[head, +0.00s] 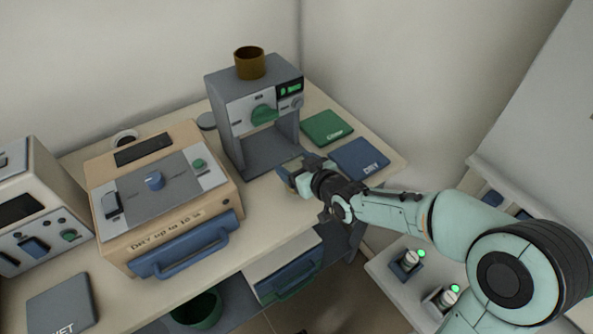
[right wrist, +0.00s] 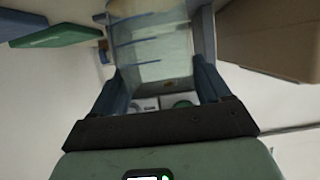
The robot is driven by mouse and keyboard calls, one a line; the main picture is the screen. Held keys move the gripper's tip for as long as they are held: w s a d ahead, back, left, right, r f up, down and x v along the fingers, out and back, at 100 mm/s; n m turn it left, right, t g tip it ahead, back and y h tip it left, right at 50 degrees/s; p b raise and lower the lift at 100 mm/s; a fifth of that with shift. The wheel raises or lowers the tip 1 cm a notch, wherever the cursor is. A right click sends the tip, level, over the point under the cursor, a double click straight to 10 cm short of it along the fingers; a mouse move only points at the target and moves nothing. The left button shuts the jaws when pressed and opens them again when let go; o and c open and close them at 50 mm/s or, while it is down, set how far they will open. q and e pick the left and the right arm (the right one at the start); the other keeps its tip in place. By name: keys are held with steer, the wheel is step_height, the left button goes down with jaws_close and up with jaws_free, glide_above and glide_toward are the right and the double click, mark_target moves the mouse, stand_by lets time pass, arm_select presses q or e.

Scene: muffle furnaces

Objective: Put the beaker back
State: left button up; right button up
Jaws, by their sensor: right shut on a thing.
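My right gripper (head: 292,177) is just in front of the open bay of the grey machine (head: 236,140). In the right wrist view, my right gripper (right wrist: 160,82) is shut on a clear beaker (right wrist: 157,48) with blue marks, one finger on each side of it. In the head view the beaker cannot be told apart clearly from the gripper. I cannot tell whether its base touches the table. My left gripper is not in view.
A green mat (head: 327,128) and a blue "DRY" mat (head: 359,160) lie right of the machine. A brown cup (head: 249,62) stands on top of it. A beige furnace (head: 165,190) with a blue handle stands left. A grey mat (head: 60,303) lies front left.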

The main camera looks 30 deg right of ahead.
steer(key=shift+f, duration=0.75)
steer(key=shift+f, duration=0.2)
steer(key=o, duration=1.5)
steer(key=shift+s+r, duration=0.3)
steer(key=shift+r, duration=0.1)
steer(key=p+v, duration=0.3)
steer(key=v, duration=0.8)
steer(key=shift+s, duration=0.2)
steer(key=shift+f, duration=0.1)
